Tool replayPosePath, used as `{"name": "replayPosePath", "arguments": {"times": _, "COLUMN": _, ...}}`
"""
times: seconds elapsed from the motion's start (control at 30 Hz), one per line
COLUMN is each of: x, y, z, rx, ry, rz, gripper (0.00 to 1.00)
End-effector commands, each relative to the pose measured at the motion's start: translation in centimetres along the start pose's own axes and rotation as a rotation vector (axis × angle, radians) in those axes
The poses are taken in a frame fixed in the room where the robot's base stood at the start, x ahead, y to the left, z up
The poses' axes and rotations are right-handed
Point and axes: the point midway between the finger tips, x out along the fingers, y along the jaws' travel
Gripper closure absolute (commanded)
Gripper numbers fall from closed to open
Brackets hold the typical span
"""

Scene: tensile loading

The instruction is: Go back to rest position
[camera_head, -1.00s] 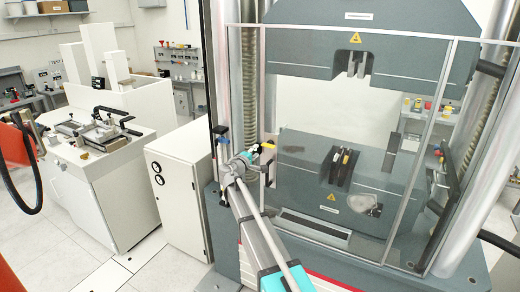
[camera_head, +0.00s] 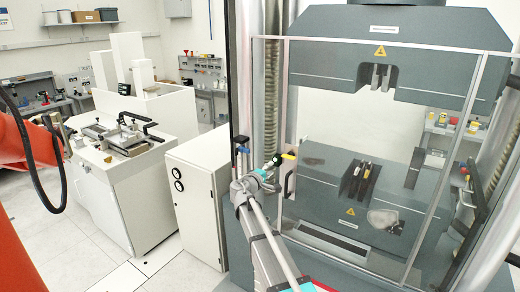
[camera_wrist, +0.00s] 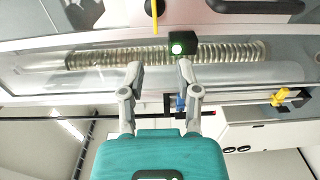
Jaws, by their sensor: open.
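My gripper is at the left front edge of the grey tensile testing machine (camera_head: 345,207), close to its clear door (camera_head: 370,120). In the wrist view my gripper (camera_wrist: 160,70) has its two fingers apart with nothing between them. A dark block with a lit green button (camera_wrist: 178,48) lies just past the right finger; whether they touch I cannot tell. In the head view the fingertips are small and partly hidden by my arm. The machine's lower grips (camera_head: 360,182) stand behind the clear door.
A white cabinet (camera_head: 200,200) stands left of the machine. Farther left is a white bench (camera_head: 150,190) with a metal fixture on top. A red structure with a black hose (camera_head: 62,190) is at the left edge. Open floor lies at the lower left.

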Motion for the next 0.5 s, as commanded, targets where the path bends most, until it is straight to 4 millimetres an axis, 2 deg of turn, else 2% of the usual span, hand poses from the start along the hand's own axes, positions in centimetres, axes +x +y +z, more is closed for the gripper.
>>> {"name": "replayPosePath", "arguments": {"times": 0.17, "x": -0.2, "y": -2.3, "z": 3.4, "rx": 0.059, "ry": -0.059, "rz": -0.077, "gripper": 0.57}}
{"name": "replayPosePath", "arguments": {"times": 0.27, "x": -0.6, "y": -4.5, "z": 6.3, "rx": 0.115, "ry": -0.114, "rz": -0.154, "gripper": 0.57}}
{"name": "replayPosePath", "arguments": {"times": 0.5, "x": -2.9, "y": -11.3, "z": 14.2, "rx": 0.28, "ry": -0.283, "rz": -0.403, "gripper": 0.57}}
